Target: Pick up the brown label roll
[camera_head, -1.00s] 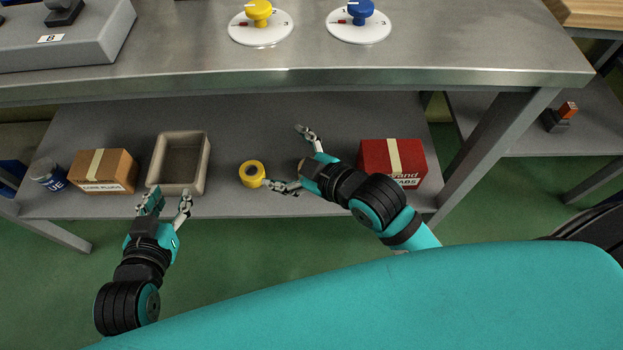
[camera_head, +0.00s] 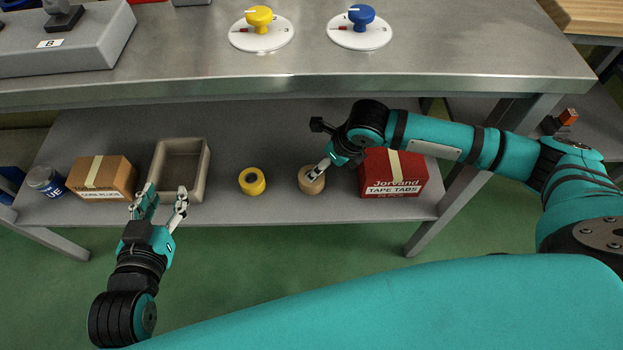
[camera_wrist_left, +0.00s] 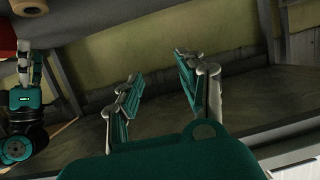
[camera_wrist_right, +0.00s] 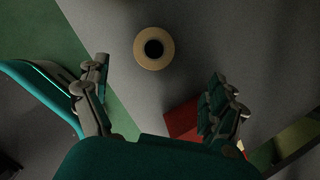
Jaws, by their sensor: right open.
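The brown label roll (camera_head: 312,181) stands on the lower shelf between the yellow roll and the red box. My right gripper (camera_head: 318,146) is over the roll's right side; one finger overlaps the roll in the head view. In the right wrist view the roll (camera_wrist_right: 154,48) lies ahead, centred between the open fingers (camera_wrist_right: 160,100) and beyond their tips, with its dark hole facing the camera. My left gripper (camera_head: 163,193) is open and empty in front of the grey bin. Its two spread fingers (camera_wrist_left: 155,80) also show in the left wrist view.
The yellow roll (camera_head: 252,181) stands left of the brown one. The red box (camera_head: 392,175) is close on its right. A grey bin (camera_head: 203,172), a brown box (camera_head: 100,178) and a blue-labelled can (camera_head: 46,181) stand further left. The tabletop (camera_head: 300,75) overhangs the shelf.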

